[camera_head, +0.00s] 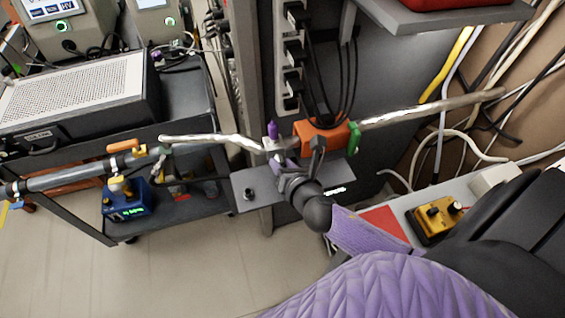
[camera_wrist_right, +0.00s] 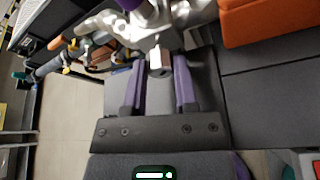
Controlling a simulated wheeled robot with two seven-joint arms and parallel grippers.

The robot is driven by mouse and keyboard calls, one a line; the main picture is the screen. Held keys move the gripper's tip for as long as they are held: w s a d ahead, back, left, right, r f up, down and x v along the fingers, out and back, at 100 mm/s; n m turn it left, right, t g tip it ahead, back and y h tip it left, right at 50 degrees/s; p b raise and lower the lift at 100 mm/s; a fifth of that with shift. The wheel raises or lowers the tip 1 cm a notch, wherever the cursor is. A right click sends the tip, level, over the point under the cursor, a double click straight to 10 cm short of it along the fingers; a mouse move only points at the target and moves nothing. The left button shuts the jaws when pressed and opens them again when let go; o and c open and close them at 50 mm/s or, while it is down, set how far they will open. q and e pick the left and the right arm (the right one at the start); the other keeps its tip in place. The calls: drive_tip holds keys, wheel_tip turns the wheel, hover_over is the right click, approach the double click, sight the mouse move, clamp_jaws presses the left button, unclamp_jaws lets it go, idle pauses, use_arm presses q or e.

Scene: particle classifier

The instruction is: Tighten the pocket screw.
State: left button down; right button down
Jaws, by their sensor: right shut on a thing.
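A silver metal fitting (camera_head: 270,145) sits on the line beside an orange block (camera_head: 322,135), with a purple knob (camera_head: 272,129) on its top. My right gripper (camera_head: 278,160) is just below and in front of the fitting. In the right wrist view its two purple-grey fingers (camera_wrist_right: 159,70) straddle a short metal piece (camera_wrist_right: 160,60) on the fitting's near side, which I take to be the pocket screw. The right gripper is shut on it. The fingers partly hide the fitting in the head view. My left gripper is out of view.
A pale pipe (camera_head: 430,107) runs right from the green end of the orange block. A grey plate (camera_head: 258,192) lies below the gripper. A cart with a blue pump-like box (camera_head: 124,203) stands left, and a yellow box (camera_head: 437,217) right. Cables hang behind.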

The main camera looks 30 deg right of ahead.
idle(0.4)
drive_tip(key=shift+c, duration=2)
unclamp_jaws()
drive_tip(key=d+p+v, duration=0.1)
drive_tip(key=v, duration=0.9)
drive_tip(key=shift+a, duration=0.35)
